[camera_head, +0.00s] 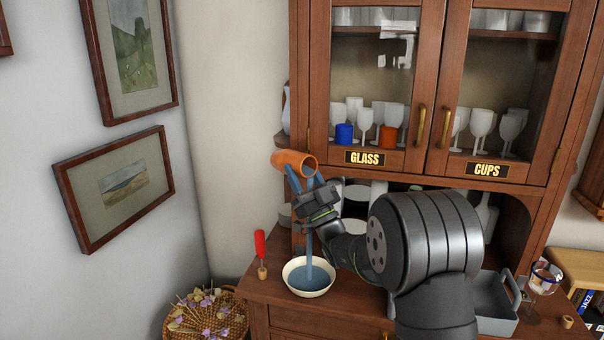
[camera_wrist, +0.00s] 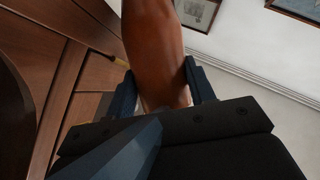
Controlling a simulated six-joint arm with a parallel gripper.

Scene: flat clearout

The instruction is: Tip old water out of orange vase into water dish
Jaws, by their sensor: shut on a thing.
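The orange vase (camera_head: 293,161) is held in the air, tipped far over, with its open mouth toward the right in the head view. My gripper (camera_head: 304,178) is shut on it, with a finger on either side. In the wrist view the vase (camera_wrist: 155,45) stands between the two fingers (camera_wrist: 165,88). A blue stream of water runs down from the vase area, partly behind my gripper, into the cream water dish (camera_head: 308,294) on the cabinet top below. Blue water covers the dish's inside. The stream also shows in the wrist view.
A grey bin (camera_head: 494,304) and a glass goblet (camera_head: 543,278) stand at the right. The glass-doored cabinet (camera_head: 300,75) rises behind. A basket of dried flowers (camera_head: 207,314) is at lower left.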

